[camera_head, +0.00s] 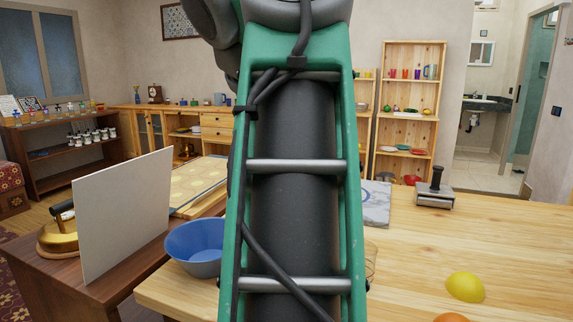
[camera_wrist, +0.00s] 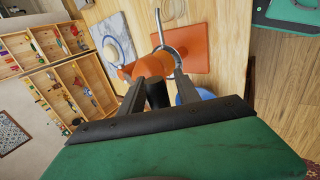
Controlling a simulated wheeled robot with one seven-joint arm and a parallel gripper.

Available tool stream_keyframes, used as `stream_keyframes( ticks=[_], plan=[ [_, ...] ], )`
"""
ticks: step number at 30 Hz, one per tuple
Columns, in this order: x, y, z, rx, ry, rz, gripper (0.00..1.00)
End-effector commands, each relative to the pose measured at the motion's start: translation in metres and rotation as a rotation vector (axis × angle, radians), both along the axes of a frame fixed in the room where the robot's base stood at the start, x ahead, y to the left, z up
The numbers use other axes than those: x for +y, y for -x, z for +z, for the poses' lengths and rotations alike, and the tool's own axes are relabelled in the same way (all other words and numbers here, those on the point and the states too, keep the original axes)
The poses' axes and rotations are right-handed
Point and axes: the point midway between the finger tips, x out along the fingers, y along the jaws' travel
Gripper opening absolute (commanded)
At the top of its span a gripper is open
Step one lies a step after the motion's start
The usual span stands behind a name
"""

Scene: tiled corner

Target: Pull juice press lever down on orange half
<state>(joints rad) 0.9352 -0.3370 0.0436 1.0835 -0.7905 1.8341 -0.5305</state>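The juice press, with an orange body (camera_wrist: 150,66) and a curved metal bar (camera_wrist: 172,48), shows in the wrist view just beyond my gripper (camera_wrist: 160,82). A black cylinder (camera_wrist: 157,95), which looks like the lever's grip, lies between my two fingers. The fingers stand apart, with a visible gap on the right side of the cylinder; contact on its left side is unclear. My own arm hides the press and gripper in the head view. I cannot make out an orange half in the press.
A blue bowl (camera_head: 196,242) stands at the table's left edge. A yellow fruit half (camera_head: 465,287) and an orange object (camera_head: 450,317) lie at the front right. A dark-handled metal device (camera_head: 434,192) stands at the back. The table's right side is mostly clear.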

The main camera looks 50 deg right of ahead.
Motion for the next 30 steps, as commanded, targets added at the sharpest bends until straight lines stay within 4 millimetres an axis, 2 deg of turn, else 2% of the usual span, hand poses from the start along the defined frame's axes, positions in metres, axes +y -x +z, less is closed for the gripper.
stream_keyframes(
  ticks=[11, 30],
  plan=[
    [0.002, 0.0, 0.001, -0.001, 0.0, 0.002, 0.45],
    [0.05, 0.015, 0.017, -0.005, 0.004, 0.005, 0.45]
  ],
)
